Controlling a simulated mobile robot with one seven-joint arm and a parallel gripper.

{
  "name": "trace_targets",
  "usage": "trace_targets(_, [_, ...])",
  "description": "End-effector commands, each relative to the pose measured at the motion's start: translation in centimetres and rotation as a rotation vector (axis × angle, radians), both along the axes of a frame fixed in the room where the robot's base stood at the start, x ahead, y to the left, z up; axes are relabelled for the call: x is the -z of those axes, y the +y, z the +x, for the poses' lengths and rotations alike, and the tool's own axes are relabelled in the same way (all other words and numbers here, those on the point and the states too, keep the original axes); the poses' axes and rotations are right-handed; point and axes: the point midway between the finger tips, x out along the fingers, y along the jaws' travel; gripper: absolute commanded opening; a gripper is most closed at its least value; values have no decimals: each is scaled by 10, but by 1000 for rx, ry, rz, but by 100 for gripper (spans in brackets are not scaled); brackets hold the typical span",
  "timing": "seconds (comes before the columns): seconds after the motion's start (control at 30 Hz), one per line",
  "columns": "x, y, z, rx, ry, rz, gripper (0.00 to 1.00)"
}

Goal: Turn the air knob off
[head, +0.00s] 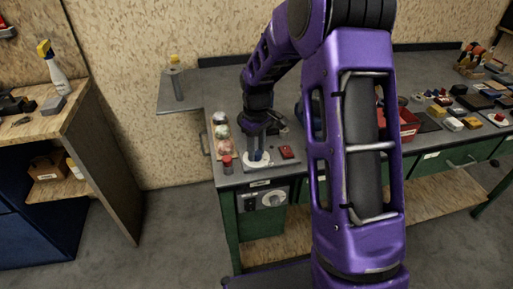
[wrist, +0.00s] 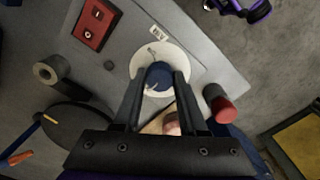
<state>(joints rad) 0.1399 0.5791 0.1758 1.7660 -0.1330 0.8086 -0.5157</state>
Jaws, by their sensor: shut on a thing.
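The air knob is a blue round knob (wrist: 158,74) with a white pointer mark, set on a round white dial (wrist: 176,54) in the wrist view. In the head view the white dial (head: 250,163) lies on the grey bench corner, with the blue knob partly hidden by my gripper. My gripper (wrist: 158,81) points down at the knob, one black finger on each side, and is shut on it. In the head view my gripper (head: 257,148) is low over the dial.
A red switch box (wrist: 95,24) sits near the dial, and a red-capped container (wrist: 221,105) stands close by my fingers. In the head view several jars (head: 222,132) line the bench's left edge.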

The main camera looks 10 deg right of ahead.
Motion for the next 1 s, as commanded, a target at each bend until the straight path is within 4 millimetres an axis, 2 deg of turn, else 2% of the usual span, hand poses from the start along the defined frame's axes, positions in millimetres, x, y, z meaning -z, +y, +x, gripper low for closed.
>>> trace_targets(0.3, [-1, 0, 1, -70, -4, 1, 0])
trace_targets(0.7, [-1, 0, 1, -76, -5, 0, 0])
trace_targets(0.73, [-1, 0, 1, -75, -4, -1, 45])
trace_targets(0.87, [-1, 0, 1, -75, -4, 0, 68])
trace_targets(0.9, [-1, 0, 1, -75, -3, 0, 72])
trace_targets(1.0, [-1, 0, 1, -74, -2, 0, 72])
